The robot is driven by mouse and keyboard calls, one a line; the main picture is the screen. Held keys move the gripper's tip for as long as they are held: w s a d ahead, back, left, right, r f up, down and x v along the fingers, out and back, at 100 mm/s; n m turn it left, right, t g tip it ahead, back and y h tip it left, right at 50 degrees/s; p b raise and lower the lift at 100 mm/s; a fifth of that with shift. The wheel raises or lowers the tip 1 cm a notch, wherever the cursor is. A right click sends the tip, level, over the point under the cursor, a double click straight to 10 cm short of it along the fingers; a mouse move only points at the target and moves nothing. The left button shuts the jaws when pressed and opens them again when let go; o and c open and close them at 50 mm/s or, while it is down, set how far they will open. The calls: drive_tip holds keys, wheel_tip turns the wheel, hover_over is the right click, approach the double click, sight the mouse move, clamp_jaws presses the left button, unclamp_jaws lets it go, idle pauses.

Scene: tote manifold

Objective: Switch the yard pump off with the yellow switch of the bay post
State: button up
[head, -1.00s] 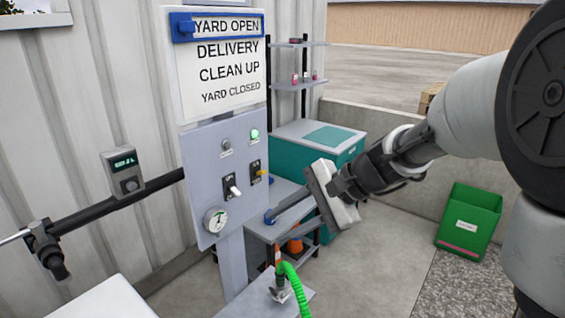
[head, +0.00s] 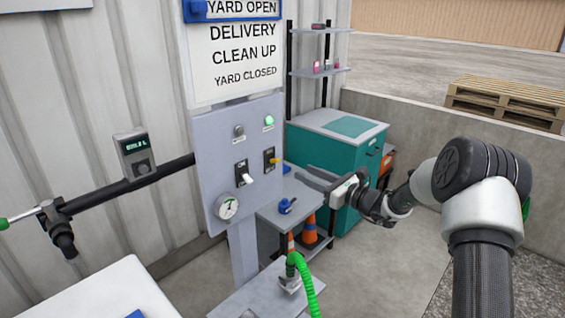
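The bay post's grey panel (head: 216,158) stands left of centre in the head view. Its yellow switch (head: 275,160) sits on a dark plate at the panel's right side, its lever sticking out to the right. A white-levered switch (head: 246,178) is to its lower left. A green lamp (head: 268,120) is lit above the yellow switch; a grey lamp (head: 239,130) is beside it, unlit. My gripper (head: 305,174) is right of the panel, its fingers pointing left toward the yellow switch, apart from it. The finger gap is too small to tell.
A round gauge (head: 227,207) is at the panel's lower left. A green hose (head: 304,280) rises from a low plate. Orange cones (head: 309,230) are below the bench.

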sight(278, 161)
drive_tip(key=p+x, duration=0.1)
drive_tip(key=x, duration=1)
drive_tip(key=shift+w+a, duration=0.1)
clamp_jaws()
